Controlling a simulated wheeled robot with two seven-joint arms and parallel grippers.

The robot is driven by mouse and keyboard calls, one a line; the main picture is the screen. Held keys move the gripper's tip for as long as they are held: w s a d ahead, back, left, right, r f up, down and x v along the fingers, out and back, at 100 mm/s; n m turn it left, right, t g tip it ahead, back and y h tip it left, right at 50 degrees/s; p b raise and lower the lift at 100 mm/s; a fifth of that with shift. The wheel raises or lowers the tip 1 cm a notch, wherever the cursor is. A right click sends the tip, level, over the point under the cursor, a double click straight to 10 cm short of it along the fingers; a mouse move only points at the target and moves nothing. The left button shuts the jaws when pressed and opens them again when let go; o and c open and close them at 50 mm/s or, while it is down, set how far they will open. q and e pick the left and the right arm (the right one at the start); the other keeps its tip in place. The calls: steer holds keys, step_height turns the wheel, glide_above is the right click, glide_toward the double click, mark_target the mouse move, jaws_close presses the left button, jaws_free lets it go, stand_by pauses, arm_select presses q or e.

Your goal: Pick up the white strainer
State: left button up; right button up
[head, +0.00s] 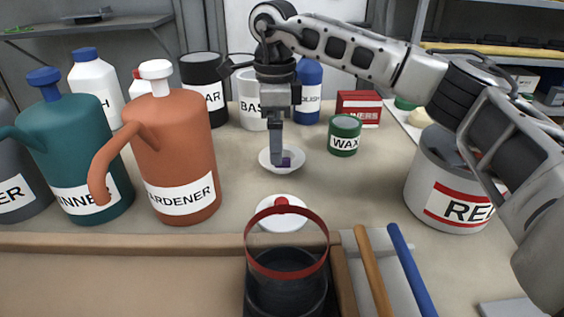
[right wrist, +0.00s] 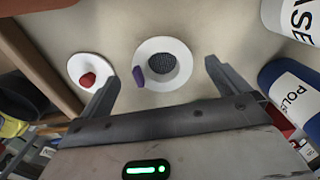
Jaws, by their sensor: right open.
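The white strainer (head: 297,160) lies on the counter in the middle of the head view, partly hidden behind my right gripper (head: 277,158). In the right wrist view the strainer (right wrist: 184,58) shows as a white ring around a dark mesh centre, with a purple tab (right wrist: 138,76) at its left. My right gripper (right wrist: 161,72) is open and empty. Its fingers appear to either side of the strainer in the wrist view, pointing down towards it. I cannot tell whether a finger touches it. My left gripper is not in view.
A white lid with a red knob (head: 281,203) lies nearer, behind a red-rimmed dark container (head: 287,283). A green WAX tin (head: 344,134) stands right. Orange (head: 180,150) and teal (head: 85,150) cans stand left. A large white bucket (head: 425,185) stands right. Bottles and tubs stand behind.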

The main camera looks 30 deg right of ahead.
mark_target(293, 157)
step_height(293, 157, down, 4)
steer(key=shift+d+b, duration=0.1)
steer(key=shift+b, duration=0.25)
steer(key=c, duration=0.9)
steer(key=shift+o, duration=0.2)
steer(key=shift+r, duration=0.1)
